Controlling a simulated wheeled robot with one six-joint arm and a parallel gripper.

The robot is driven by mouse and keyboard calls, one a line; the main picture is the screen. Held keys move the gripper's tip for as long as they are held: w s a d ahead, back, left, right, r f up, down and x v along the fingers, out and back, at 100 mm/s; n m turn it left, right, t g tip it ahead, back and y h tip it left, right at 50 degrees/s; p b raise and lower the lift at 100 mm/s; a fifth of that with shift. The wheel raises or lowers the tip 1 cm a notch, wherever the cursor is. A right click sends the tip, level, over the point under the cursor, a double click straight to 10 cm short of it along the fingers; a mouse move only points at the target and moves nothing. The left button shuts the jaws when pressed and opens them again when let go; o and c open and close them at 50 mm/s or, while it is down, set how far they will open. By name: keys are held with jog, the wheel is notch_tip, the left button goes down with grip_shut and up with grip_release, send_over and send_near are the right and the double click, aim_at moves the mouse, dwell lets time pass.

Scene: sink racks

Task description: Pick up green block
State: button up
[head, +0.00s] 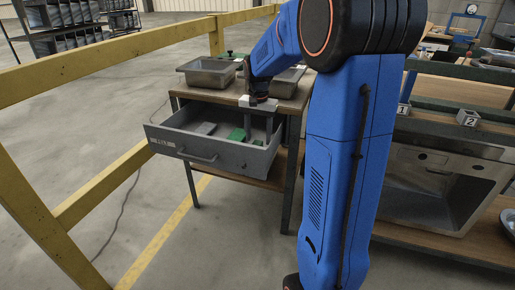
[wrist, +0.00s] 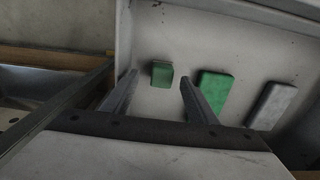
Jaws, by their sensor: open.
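A small dark green block (wrist: 162,74) lies on the drawer floor, seen in the wrist view between the two fingers of my gripper (wrist: 158,80). A larger, flat, brighter green block (wrist: 214,86) lies to its right, just outside the right finger. In the head view this flat green block (head: 237,134) is left of my gripper (head: 259,128), which points down into the right part of the open drawer. My gripper is open, with nothing held. The small block is mostly hidden behind the fingers in the head view.
The open grey drawer (head: 205,158) has raised walls around the blocks. A grey block (wrist: 271,104) lies right of the flat green one. Metal trays (head: 207,75) stand on the table above. A yellow railing (head: 110,183) is at left, a sink (head: 418,188) at right.

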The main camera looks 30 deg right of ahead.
aim_at(258, 142)
jog(key=f, duration=0.4)
jog(key=shift+w+f, duration=0.2)
jog(key=c, duration=1.2)
jog(key=shift+o, duration=0.2)
jog(key=shift+r, duration=0.1)
notch_tip(258, 142, up, 10)
